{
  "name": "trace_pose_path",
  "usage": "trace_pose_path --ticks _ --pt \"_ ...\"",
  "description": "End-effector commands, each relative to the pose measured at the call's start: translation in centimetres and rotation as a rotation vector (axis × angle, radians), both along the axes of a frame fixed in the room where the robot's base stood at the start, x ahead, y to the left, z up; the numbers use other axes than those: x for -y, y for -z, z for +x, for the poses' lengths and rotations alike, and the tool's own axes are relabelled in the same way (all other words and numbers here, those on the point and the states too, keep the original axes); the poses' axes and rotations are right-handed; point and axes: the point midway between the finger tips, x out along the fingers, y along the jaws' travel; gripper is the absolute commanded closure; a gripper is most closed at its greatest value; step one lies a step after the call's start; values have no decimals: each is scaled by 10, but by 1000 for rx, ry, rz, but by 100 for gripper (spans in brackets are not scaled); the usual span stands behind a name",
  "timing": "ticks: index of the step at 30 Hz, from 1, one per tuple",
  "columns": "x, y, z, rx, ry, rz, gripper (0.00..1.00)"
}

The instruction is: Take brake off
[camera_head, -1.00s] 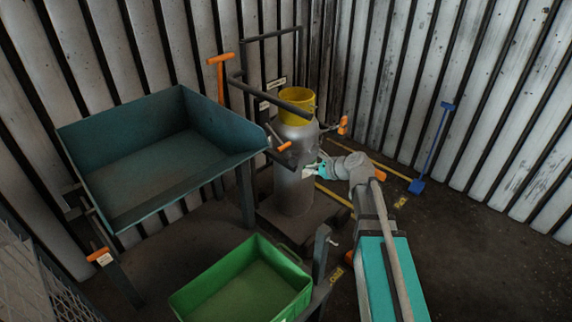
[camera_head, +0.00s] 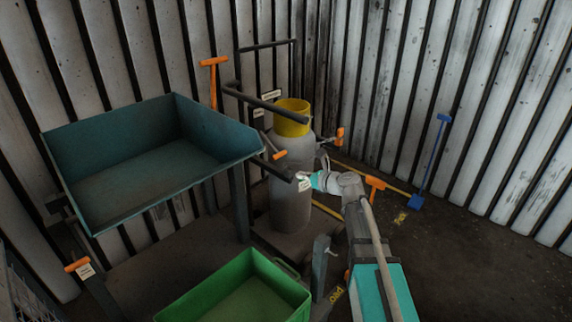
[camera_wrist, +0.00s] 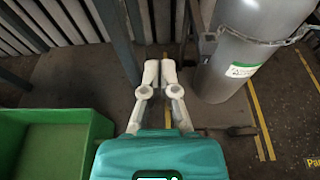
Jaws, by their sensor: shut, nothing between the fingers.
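Which part is the brake I cannot tell for sure; several orange handles are in view. One tagged orange handle (camera_head: 77,265) stands at the lower left. A second (camera_head: 280,154) is on a lever in front of the grey cylinder (camera_head: 291,200). A third (camera_head: 340,136) is to the cylinder's right, and a fourth (camera_head: 375,183) shows just beyond my arm. My gripper (camera_head: 304,182) is shut and empty, in front of the cylinder's right side in the head view. In the wrist view its white fingers (camera_wrist: 160,67) lie together, left of the cylinder (camera_wrist: 251,45).
A dark teal tray (camera_head: 150,180) on legs stands at left. A green bin (camera_head: 235,295) sits in front, also at left in the wrist view (camera_wrist: 45,150). A blue shovel (camera_head: 430,160) leans on the right wall. Floor at right is free.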

Motion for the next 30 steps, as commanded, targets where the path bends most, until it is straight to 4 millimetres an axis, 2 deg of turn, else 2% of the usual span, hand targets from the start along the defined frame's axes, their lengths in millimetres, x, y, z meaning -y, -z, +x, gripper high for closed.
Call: trace_pose_path --ticks 8,29,30 --pt "-7 4 9 0 -1 -1 100" --pt "-69 29 71 0 1 -2 100" --pt "-67 21 69 0 3 -1 100"
